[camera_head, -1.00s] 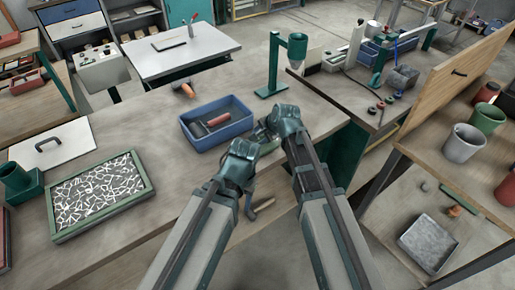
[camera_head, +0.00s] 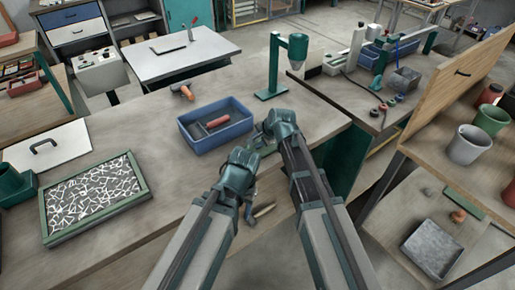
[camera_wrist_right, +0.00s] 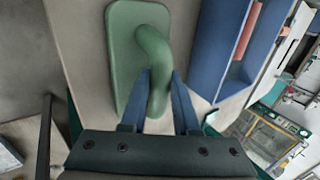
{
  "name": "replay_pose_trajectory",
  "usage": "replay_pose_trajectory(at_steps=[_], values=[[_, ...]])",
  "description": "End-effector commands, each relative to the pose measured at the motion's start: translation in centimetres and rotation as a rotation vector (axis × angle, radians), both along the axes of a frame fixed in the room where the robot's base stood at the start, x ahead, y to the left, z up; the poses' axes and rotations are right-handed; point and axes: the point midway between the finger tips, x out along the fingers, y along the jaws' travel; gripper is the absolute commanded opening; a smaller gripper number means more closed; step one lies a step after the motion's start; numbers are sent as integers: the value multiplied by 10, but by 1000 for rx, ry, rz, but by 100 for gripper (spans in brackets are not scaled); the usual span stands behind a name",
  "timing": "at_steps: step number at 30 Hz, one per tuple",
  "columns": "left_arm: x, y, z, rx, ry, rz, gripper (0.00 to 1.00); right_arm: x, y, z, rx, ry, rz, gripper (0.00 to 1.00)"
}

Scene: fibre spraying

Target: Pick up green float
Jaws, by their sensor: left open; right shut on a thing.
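The green float (camera_wrist_right: 125,50) shows in the right wrist view as a flat green plate with a curved handle. My right gripper (camera_wrist_right: 160,88) is shut on that handle, its blue fingers on either side. In the head view the float (camera_head: 266,146) is mostly hidden by my right gripper (camera_head: 279,128), to the right of the blue tray. I cannot tell whether the float touches the table. My left gripper (camera_head: 246,200) is open, near the table's front edge; its fingers are small and partly hidden by its own wrist.
A blue tray (camera_head: 190,143) holding a red-handled tool stands left of my right gripper. A green-framed tray of white pieces (camera_head: 146,200) is at left. A green stand with a cup (camera_head: 275,70) is behind. An orange-handled tool (camera_head: 183,91) lies on the table.

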Motion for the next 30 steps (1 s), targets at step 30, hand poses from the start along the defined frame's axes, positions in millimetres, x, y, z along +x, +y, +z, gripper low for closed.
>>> replay_pose_trajectory(at_steps=[30], values=[[0, 0, 42, 0, 0, 0, 50, -56, -40, 42, 1, 0, -4, 0]])
